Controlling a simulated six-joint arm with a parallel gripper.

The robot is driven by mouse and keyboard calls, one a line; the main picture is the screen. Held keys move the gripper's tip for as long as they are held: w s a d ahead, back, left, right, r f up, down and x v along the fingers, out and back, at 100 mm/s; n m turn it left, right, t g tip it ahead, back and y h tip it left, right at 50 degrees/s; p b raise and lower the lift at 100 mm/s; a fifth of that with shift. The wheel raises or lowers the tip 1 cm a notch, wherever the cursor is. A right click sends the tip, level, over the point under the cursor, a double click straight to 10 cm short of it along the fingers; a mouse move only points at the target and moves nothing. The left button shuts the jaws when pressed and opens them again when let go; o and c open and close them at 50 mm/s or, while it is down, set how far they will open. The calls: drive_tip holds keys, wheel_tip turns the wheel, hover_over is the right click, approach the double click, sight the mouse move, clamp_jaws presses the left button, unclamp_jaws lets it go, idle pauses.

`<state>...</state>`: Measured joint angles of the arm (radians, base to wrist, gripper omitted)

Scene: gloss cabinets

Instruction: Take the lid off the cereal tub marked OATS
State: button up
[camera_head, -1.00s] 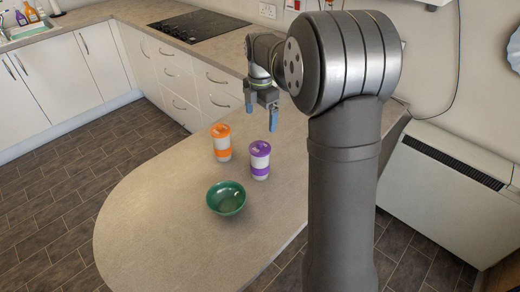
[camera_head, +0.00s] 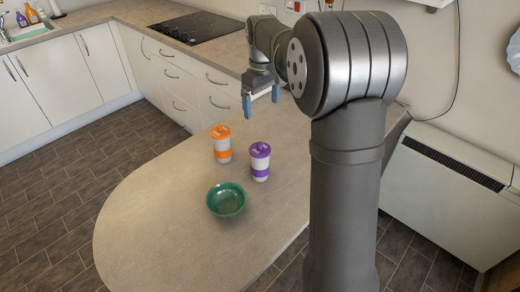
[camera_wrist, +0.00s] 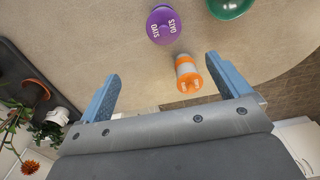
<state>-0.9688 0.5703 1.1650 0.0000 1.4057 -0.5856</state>
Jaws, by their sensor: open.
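The tub with a purple lid (camera_head: 260,149) and purple band stands upright on the worktop. In the wrist view its lid (camera_wrist: 162,25) reads OATS, and the lid is on. A similar tub with an orange lid (camera_head: 221,143) and band stands to its left; it also shows in the wrist view (camera_wrist: 188,75), where I cannot read a marking. My gripper (camera_head: 261,100) is open and empty, above and behind the tubs, touching neither. Its two blue fingers frame the lower part of the wrist view (camera_wrist: 163,69).
A green bowl (camera_head: 227,199) stands on the worktop (camera_head: 150,235) in front of the tubs. The front left of the worktop is clear. Plants (camera_wrist: 40,130) show at the left of the wrist view. A black hob (camera_head: 198,27) lies at the back.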

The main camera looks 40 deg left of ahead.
hover_over(260, 144)
drive_tip(key=f, duration=0.7)
drive_tip(key=w+f, duration=0.1)
drive_tip(key=f, duration=0.2)
drive_tip(key=shift+a+f, duration=0.1)
drive_tip(key=shift+f, duration=0.2)
drive_tip(key=shift+s+f, duration=0.25)
drive_tip(key=shift+f, duration=1.1)
drive_tip(key=shift+s+f, duration=0.2)
drive_tip(key=shift+f, duration=1.15)
drive_tip(key=shift+c, duration=0.4)
drive_tip(key=c, duration=1)
